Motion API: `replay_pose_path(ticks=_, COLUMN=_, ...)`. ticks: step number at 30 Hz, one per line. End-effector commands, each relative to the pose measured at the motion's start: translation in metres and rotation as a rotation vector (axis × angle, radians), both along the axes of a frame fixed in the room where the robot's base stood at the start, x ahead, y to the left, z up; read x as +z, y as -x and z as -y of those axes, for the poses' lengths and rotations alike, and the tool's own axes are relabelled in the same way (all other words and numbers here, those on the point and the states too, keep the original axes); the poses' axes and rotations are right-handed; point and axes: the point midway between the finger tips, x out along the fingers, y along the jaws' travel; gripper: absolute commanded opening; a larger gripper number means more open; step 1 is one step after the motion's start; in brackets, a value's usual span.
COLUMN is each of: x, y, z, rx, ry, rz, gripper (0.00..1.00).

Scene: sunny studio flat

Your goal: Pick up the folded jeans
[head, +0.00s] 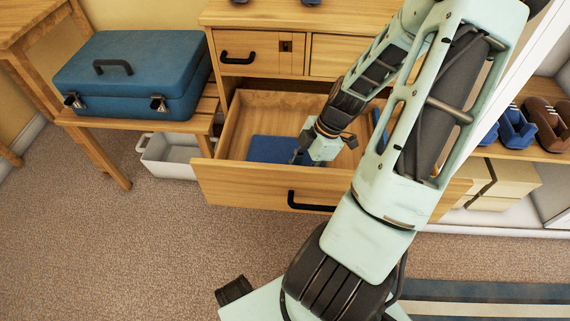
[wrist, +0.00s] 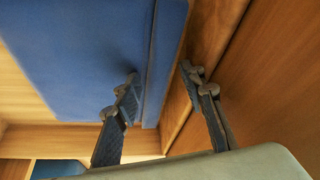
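The folded jeans (head: 268,149) are a flat blue bundle lying in the open wooden drawer (head: 240,181), at its left part. They fill the upper left of the wrist view (wrist: 90,55). My gripper (head: 298,156) is down in the drawer at the right side of the jeans. In the wrist view my gripper (wrist: 160,80) has its two fingers apart. One finger overlaps the jeans and the other is beside a wooden wall, with the jeans' edge showing between them. I cannot tell whether either finger touches the cloth.
Another blue item (head: 378,118) is in the drawer, partly behind my arm. The dresser front (head: 262,64) rises behind the drawer. A blue suitcase (head: 130,70) rests on a wooden bench at left, with a white bin (head: 170,155) below. Shoes (head: 515,128) stand on a shelf at right.

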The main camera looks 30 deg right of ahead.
Motion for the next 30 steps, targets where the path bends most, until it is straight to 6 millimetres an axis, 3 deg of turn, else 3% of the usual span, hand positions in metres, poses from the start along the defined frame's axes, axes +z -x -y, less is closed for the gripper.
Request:
replay_pose_path(ticks=6, x=-0.0008, y=-0.0006, z=-0.0003, rx=0.0, ry=0.001, rz=0.001, gripper=0.37)
replay_pose_path(ticks=16, x=-0.0006, y=-0.0006, z=-0.0003, rx=0.0, ry=0.001, rz=0.001, gripper=0.01)
replay_pose_path(ticks=30, x=0.0, y=-0.0001, z=-0.001, rx=0.002, ry=0.0, rz=0.0, gripper=0.0)
